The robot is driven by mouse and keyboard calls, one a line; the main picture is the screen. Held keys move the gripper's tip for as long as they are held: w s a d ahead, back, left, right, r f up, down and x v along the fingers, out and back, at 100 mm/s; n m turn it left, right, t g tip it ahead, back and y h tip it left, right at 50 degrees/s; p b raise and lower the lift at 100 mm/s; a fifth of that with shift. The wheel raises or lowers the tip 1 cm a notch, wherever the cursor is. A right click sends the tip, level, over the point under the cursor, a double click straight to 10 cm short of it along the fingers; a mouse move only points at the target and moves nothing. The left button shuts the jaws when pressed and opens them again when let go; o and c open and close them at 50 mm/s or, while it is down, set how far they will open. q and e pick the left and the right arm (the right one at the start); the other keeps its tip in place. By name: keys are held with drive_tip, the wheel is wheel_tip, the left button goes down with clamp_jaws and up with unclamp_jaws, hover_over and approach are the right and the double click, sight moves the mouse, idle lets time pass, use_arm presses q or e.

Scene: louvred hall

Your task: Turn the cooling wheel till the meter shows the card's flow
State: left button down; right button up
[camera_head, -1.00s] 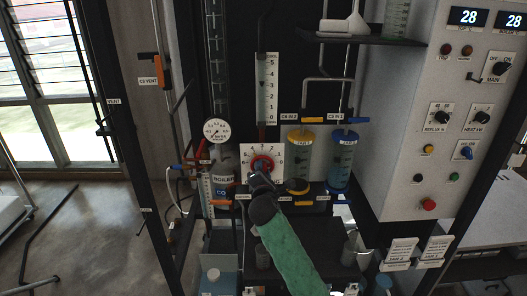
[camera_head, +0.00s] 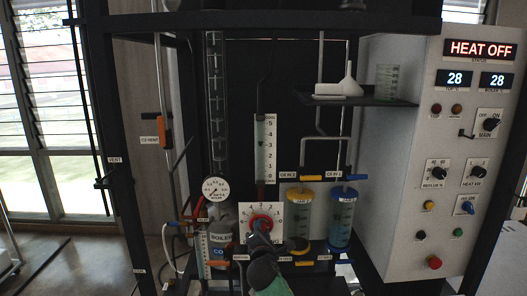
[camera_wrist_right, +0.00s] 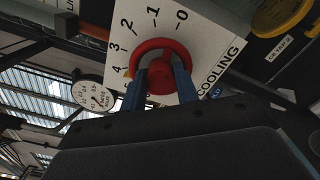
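The red cooling wheel (camera_head: 263,221) sits on a white dial plate numbered from 0 upward. It fills the top of the right wrist view (camera_wrist_right: 152,46), with "COOLING" printed beside it. My right gripper (camera_head: 259,231) is at the wheel. In the wrist view its two blue fingers (camera_wrist_right: 162,78) lie on either side of the red hub and appear closed against it. The cooling meter (camera_head: 265,150) is an upright white scale above the wheel, with a small dark mark near 3. The flow card is not seen in these views now. My left gripper is not in view.
A round gauge (camera_head: 215,189) and the boiler vessel stand left of the wheel. A yellow-topped jar (camera_head: 298,217) and a blue-topped jar (camera_head: 342,222) stand close on its right. A control panel (camera_head: 466,150) reads HEAT OFF.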

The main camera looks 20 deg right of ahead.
drive_tip(key=shift+o, duration=0.6)
drive_tip(key=shift+w+d+r, duration=0.25)
drive_tip(key=shift+w+r, duration=0.05)
drive_tip(key=shift+r, duration=0.35)
drive_tip(key=shift+s+a, duration=0.15)
drive_tip(key=shift+s, duration=0.05)
drive_tip(key=shift+o, duration=0.8)
drive_tip(key=shift+s+a+f+p, duration=0.15)
drive_tip(key=shift+a+f+p, duration=0.2)
drive_tip(key=shift+f+p, duration=0.2)
drive_tip(key=v, duration=0.2)
drive_tip(key=p+v, duration=0.1)
drive_tip(key=v, duration=0.2)
drive_tip(key=shift+s+f, duration=0.1)
drive_tip(key=shift+f, duration=0.15)
